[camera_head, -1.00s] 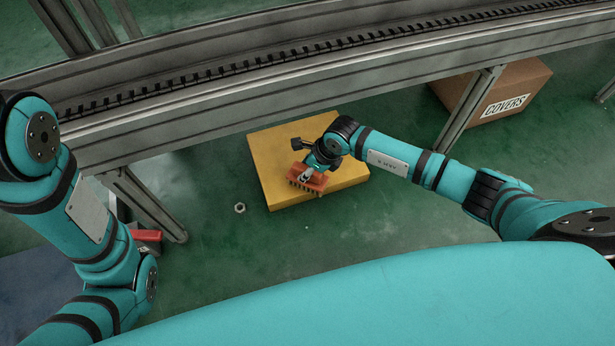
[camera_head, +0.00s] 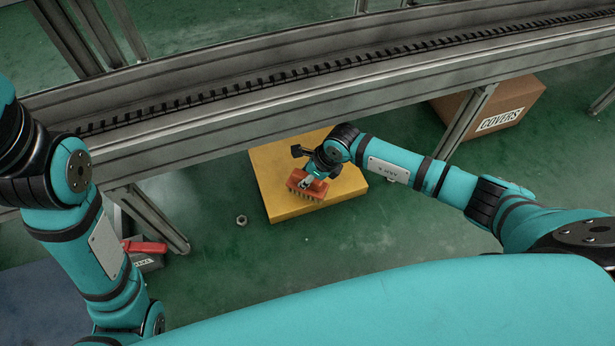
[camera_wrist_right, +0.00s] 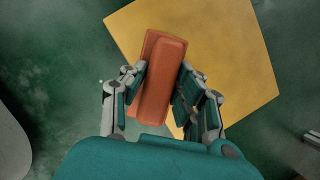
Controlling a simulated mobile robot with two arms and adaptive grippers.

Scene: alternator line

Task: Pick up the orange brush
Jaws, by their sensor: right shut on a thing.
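The orange brush (camera_head: 306,185) has an orange block with dark bristles along its lower side. It shows over the yellow platform (camera_head: 275,165) in the head view. My right gripper (camera_head: 310,180) is shut on the brush. In the right wrist view the brush (camera_wrist_right: 160,75) lies between the two fingers of the right gripper (camera_wrist_right: 161,85), which press on its long sides. The head view does not show clearly how far the brush is above the platform. My left arm is at the left of the head view; its gripper is out of sight.
A conveyor rail (camera_head: 300,85) runs across behind the platform. A brown box marked COVERS (camera_head: 500,105) stands on the floor at the right. A nut (camera_head: 241,220) lies on the floor left of the platform. A red-handled thing (camera_head: 147,247) is beside my left arm.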

